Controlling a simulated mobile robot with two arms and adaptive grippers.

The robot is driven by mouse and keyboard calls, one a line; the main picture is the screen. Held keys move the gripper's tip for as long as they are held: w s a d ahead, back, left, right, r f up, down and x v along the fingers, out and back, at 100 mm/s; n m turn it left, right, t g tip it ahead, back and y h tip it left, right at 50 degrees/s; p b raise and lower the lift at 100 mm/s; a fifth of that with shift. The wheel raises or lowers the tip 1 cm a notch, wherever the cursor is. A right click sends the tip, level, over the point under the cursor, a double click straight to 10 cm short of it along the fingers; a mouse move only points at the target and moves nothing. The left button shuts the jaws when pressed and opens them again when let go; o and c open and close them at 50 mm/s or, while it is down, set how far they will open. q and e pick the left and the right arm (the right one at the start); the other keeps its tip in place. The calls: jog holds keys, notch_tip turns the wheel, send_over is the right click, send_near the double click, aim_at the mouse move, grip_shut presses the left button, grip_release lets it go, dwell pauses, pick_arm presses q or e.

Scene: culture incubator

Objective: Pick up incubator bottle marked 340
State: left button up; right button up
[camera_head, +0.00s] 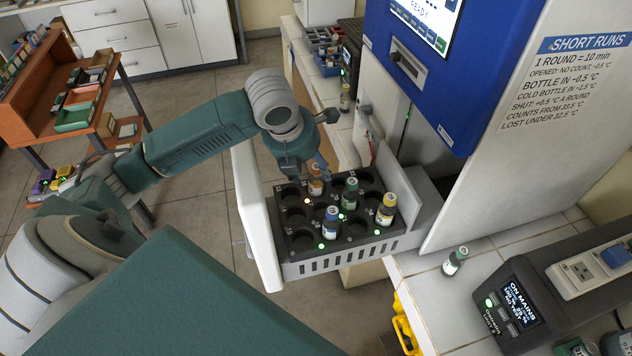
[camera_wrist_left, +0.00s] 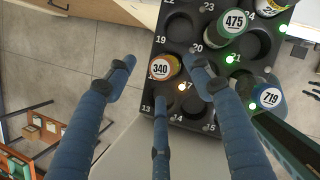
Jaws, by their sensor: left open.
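The bottle marked 340 (camera_wrist_left: 163,68), with an orange rim around its white top, stands in a hole of the black rack (camera_wrist_left: 172,30). In the head view this bottle (camera_head: 316,187) is at the rack's far left, partly hidden by the gripper. My left gripper (camera_head: 303,174) is over that corner of the rack. In the left wrist view its blue fingers (camera_wrist_left: 162,66) are open and spread around the 340 bottle, with no visible grip on it.
The rack sits in the pulled-out white drawer (camera_head: 258,222). Nearby are the green 475 bottle (camera_wrist_left: 233,22), the 719 bottle (camera_wrist_left: 268,97) and a yellow-banded bottle (camera_head: 386,210). An amber light (camera_wrist_left: 183,87) glows beside 340. Another bottle (camera_head: 455,260) stands on the counter at right.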

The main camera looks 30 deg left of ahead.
aim_at(314, 176)
pick_arm(q)
jog(key=shift+d+f+p, duration=0.25)
jog(key=shift+f+p, duration=0.05)
jog(key=x, duration=0.1)
jog(key=p+x, duration=0.1)
jog(key=x, duration=0.1)
jog(key=shift+s+d+f+p, duration=0.2)
jog(key=shift+d+p, duration=0.05)
jog(key=shift+p, duration=0.05)
jog(key=shift+w+a+f, duration=0.15)
jog(key=shift+w+f, duration=0.05)
jog(key=shift+f, duration=0.25)
jog(key=shift+c, duration=0.6)
jog(key=c, duration=0.8)
jog(key=shift+r, duration=0.1)
jog(key=shift+c, duration=1.1)
pick_arm(e)
jog(key=shift+s+d+r, duration=0.3)
jog(key=shift+s+r, duration=0.15)
jog(key=shift+r, duration=0.1)
jog(key=shift+s+d+r, duration=0.25)
jog(key=shift+s+r, duration=0.15)
jog(key=shift+r, duration=0.15)
